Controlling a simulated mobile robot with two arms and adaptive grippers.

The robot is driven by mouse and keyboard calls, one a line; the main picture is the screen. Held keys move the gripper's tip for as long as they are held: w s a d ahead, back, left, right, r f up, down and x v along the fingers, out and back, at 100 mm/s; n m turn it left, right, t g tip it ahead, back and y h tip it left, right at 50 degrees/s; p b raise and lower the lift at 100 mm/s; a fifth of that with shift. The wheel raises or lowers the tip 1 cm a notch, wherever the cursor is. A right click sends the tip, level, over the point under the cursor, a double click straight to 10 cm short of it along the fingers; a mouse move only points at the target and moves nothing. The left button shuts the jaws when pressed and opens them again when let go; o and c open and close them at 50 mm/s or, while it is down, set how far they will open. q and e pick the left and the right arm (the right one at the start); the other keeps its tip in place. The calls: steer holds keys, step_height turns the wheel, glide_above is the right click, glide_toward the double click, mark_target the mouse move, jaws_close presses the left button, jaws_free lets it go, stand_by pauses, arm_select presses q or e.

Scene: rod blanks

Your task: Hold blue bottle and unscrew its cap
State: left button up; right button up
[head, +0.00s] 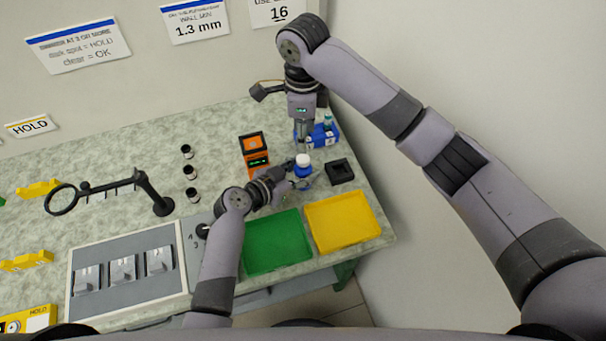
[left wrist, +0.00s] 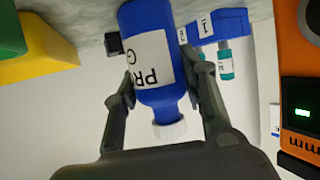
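The blue bottle (head: 303,172) with a white cap (head: 303,159) stands upright at the right part of the bench. My left gripper (head: 298,176) reaches it from the left. In the left wrist view the blue bottle (left wrist: 153,60) appears upside down, its white label facing the camera. The fingers of my left gripper (left wrist: 157,75) lie against both sides of its body, and the white cap (left wrist: 169,132) is free of them.
The blue rack (head: 328,139) with teal-topped vials stands behind the bottle. An orange device (head: 254,150) is left of it, a black square holder (head: 340,171) right. A green tray (head: 274,243) and a yellow tray (head: 343,222) lie in front. A magnifier stand (head: 150,193) is farther left.

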mark_target(303, 158)
arm_select(q)
jaws_close()
stand_by(0.3)
arm_select(e)
steer(key=shift+f, duration=0.1)
steer(key=shift+f, duration=3.95)
jaws_close()
